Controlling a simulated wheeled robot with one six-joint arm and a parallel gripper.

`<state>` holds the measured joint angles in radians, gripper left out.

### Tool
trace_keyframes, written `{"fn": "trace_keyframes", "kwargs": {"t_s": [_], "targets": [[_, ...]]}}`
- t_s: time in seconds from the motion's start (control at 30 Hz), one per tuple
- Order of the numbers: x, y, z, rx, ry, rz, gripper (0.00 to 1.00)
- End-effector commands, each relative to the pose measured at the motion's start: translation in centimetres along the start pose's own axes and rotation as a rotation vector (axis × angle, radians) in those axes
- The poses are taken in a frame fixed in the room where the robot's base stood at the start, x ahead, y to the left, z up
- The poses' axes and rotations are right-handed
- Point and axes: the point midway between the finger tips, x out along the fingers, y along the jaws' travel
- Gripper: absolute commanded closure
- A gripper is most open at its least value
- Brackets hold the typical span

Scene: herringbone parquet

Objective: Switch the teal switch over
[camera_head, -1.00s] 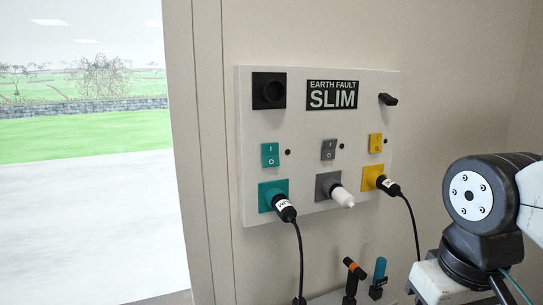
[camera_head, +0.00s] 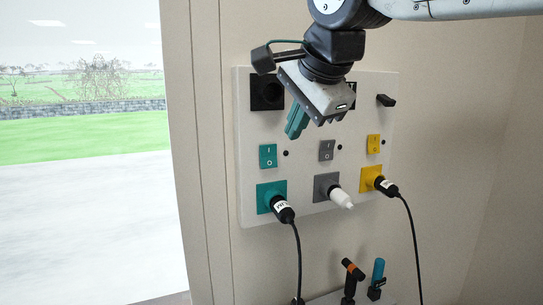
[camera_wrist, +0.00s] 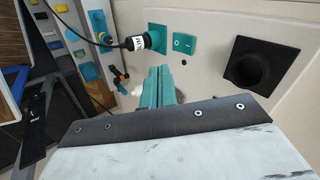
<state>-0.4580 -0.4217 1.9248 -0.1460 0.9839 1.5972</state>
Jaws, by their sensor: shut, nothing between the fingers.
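The teal switch (camera_head: 268,155) is a small rocker marked I and O on the white wall panel (camera_head: 250,209), above the teal socket (camera_head: 265,190). In the wrist view the teal switch (camera_wrist: 184,44) is beyond my fingertips and slightly to the right. My gripper (camera_head: 292,132) is shut and empty, its teal fingers together. In the head view it hangs in front of the panel, above and right of the teal switch, apart from it. The fingers (camera_wrist: 158,75) also show in the wrist view. My wrist hides most of the panel's label.
A black plug (camera_head: 282,208) with a cable is in the teal socket. A grey switch (camera_head: 327,150) and a yellow switch (camera_head: 373,144) are to the right, each above a plugged socket. Orange-topped (camera_head: 353,270) and teal-topped (camera_head: 378,272) parts stand below.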

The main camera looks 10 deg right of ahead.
Motion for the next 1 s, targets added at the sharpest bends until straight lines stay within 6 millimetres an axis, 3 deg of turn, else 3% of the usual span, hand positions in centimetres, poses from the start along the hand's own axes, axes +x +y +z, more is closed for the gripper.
{"fn": "trace_keyframes", "kwargs": {"t_s": [0.23,0.67,0.87,1.0], "targets": [[-0.3,-0.6,-0.2,0.197,0.003,-0.026,1.0],[0.1,-0.5,-0.2,0.21,0.002,-0.023,1.0],[2.7,-0.5,-0.2,0.21,0.003,-0.019,1.0],[5.7,-0.6,-0.2,0.211,0.003,-0.018,1.0]]}}
